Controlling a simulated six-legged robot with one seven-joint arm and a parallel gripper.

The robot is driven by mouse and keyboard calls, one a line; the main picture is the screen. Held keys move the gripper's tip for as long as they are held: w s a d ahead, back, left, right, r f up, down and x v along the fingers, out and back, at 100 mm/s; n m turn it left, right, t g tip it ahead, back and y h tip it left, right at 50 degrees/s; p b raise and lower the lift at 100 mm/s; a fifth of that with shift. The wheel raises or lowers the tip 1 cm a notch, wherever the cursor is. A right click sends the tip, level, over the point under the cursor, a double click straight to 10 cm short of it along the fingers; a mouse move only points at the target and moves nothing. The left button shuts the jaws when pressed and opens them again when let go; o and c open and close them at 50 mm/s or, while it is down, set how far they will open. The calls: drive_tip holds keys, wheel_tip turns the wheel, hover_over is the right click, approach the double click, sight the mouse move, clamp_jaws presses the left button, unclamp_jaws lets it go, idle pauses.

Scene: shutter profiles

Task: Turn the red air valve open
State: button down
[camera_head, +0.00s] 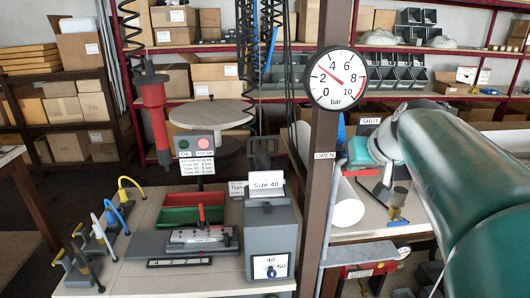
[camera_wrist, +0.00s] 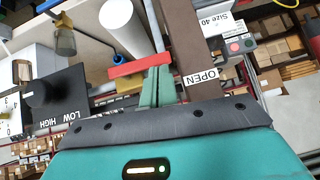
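The red valve lever (camera_wrist: 140,68) lies across the tips of my gripper's teal fingers in the wrist view. In the head view a strip of the red lever (camera_head: 361,172) shows just under my gripper (camera_head: 360,151). The OPEN label (camera_head: 325,155) is on the brown post to its left, and the SHUT label (camera_head: 370,121) is above it to the right. My gripper (camera_wrist: 158,78) has its fingers close together, with only a thin gap. The lever crosses both fingertips rather than clearly lying between them; I cannot tell whether they touch it.
A round gauge (camera_head: 336,78) on the brown post (camera_head: 320,200) points to about 3 bar. A black knob (camera_wrist: 42,92) marked LOW and HIGH is at the left of the wrist view. The bench left of the post holds fixtures.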

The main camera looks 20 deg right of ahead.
drive_tip(key=shift+d, duration=0.1)
drive_tip(key=s+r, duration=0.7)
drive_tip(key=r, duration=0.4)
drive_tip(key=shift+s+a+r, duration=0.15)
drive_tip(key=shift+a+r, duration=0.15)
drive_tip(key=shift+r, duration=0.05)
drive_tip(key=s+a+f+n+g+y, duration=0.1)
drive_tip(key=s+a+f+n, duration=0.1)
drive_tip(key=a+f, duration=0.9)
drive_tip(key=s+a+f+n+g, duration=0.1)
drive_tip(key=s+a+f+g, duration=0.1)
drive_tip(key=a+f, duration=1)
wheel_tip(320, 180, down, 4)
drive_tip(key=shift+s+a+r+n+y, duration=0.25)
drive_tip(key=shift+a+n+y, duration=0.05)
drive_tip(key=shift+n+y, duration=0.1)
